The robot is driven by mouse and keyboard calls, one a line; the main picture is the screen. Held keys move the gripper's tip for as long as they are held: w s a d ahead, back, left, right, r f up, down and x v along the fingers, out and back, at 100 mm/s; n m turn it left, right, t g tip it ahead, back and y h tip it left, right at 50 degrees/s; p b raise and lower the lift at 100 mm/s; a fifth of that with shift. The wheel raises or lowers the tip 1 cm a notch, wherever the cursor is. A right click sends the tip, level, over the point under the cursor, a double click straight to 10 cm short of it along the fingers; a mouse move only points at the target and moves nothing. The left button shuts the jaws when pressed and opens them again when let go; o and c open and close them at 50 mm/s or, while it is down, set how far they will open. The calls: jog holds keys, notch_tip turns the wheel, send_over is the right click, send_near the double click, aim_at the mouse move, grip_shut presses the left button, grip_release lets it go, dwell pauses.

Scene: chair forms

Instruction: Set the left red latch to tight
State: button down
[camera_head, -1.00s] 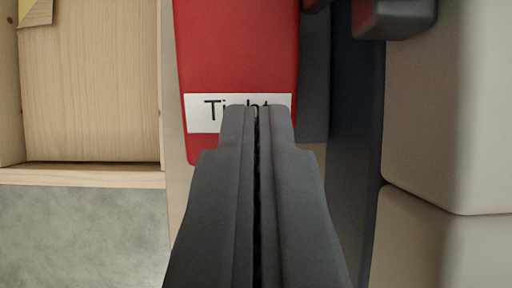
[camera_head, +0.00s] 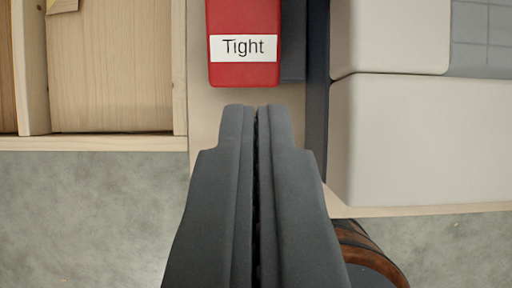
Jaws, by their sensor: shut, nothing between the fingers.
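The red latch (camera_head: 244,72) shows at the top centre of the camera view, cut off by the top edge. A white label reading "Tight" (camera_head: 243,47) is on its lower part. My gripper (camera_head: 256,108) is shut and empty. Its fingertips sit just below the latch's lower end in the picture, with a visible gap between them. The upper part of the latch is out of view.
A pale wooden frame with compartments (camera_head: 110,70) is at the left. Light beige cushion-like blocks (camera_head: 420,140) fill the right, beside a dark strip (camera_head: 316,100). A brown and dark rounded object (camera_head: 365,250) is at the lower right. Grey floor (camera_head: 80,220) shows below.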

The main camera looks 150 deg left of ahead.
jog(key=s+a+r, duration=0.3)
jog(key=s, duration=0.1)
jog(key=shift+s+r, duration=0.2)
dwell(0.4)
jog(key=s+a+r+n+t+y, duration=0.1)
jog(key=s+a+r+t, duration=0.3)
jog(key=s, duration=0.4)
jog(key=s+a+r+n+t+y, duration=0.1)
jog(key=s+a+r+n+t, duration=0.2)
jog(key=s, duration=0.5)
jog(key=s+a+r+n+t+y, duration=0.1)
jog(key=s+a+r+n+t, duration=0.1)
jog(key=s+a+r+t, duration=0.3)
jog(key=s+a+r, duration=0.1)
jog(key=s+a, duration=0.1)
jog(key=s, duration=0.1)
jog(key=shift+s+a+r+n+y, duration=0.15)
jog(key=shift+a+r+n+y, duration=0.15)
jog(key=shift+n, duration=0.1)
jog(key=shift+d, duration=0.1)
